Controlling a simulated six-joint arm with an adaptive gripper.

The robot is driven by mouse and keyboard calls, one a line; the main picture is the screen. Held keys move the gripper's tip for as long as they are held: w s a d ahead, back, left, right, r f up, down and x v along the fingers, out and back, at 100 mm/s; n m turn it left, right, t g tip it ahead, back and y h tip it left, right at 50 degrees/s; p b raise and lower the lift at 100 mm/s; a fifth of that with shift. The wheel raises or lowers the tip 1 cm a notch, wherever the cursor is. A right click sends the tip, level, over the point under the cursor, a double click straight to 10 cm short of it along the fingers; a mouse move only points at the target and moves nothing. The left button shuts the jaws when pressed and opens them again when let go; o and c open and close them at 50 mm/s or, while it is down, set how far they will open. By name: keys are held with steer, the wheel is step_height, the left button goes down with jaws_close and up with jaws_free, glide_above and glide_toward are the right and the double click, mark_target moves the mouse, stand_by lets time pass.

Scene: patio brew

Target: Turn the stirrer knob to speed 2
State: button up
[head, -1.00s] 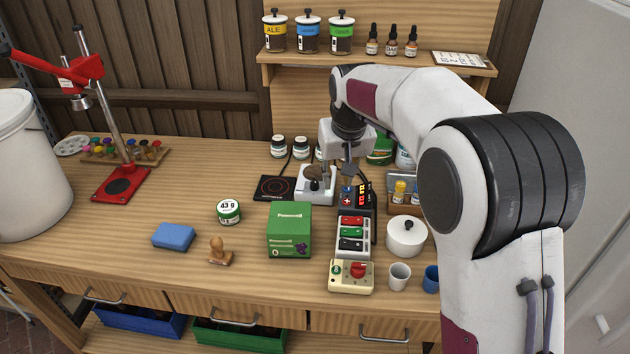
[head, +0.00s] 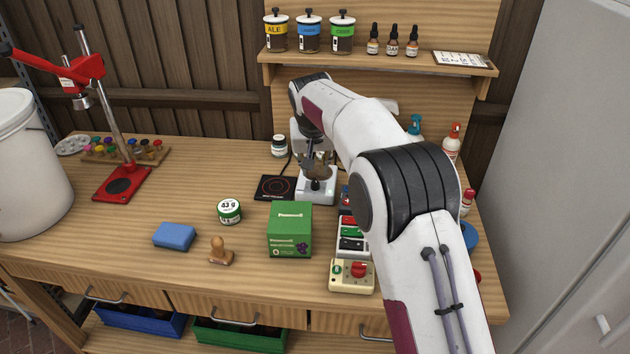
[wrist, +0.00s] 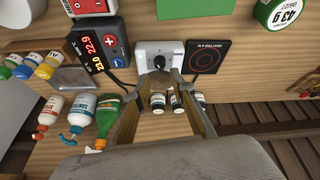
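A white unit (head: 309,197) stands on the bench, and I take it to be the stirrer. In the wrist view, the white unit (wrist: 146,50) has a dark round knob (wrist: 161,62) and small printed marks too small to read. My gripper (wrist: 162,80) is open; its two fingers reach toward the unit, one on either side of the knob's line, with nothing held. In the head view, my gripper (head: 312,158) is just above and behind the white unit. I cannot tell whether a finger touches the knob, or its setting.
A black plate with red rings (head: 274,188) lies beside the unit, left in the head view. A dark box with red digits (wrist: 98,45) stands on its other side. Small jars (wrist: 176,102) stand behind.

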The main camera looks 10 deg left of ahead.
mark_target(315, 182)
steer(key=shift+f, duration=0.1)
steer(key=shift+x, duration=3.8)
jaws_close()
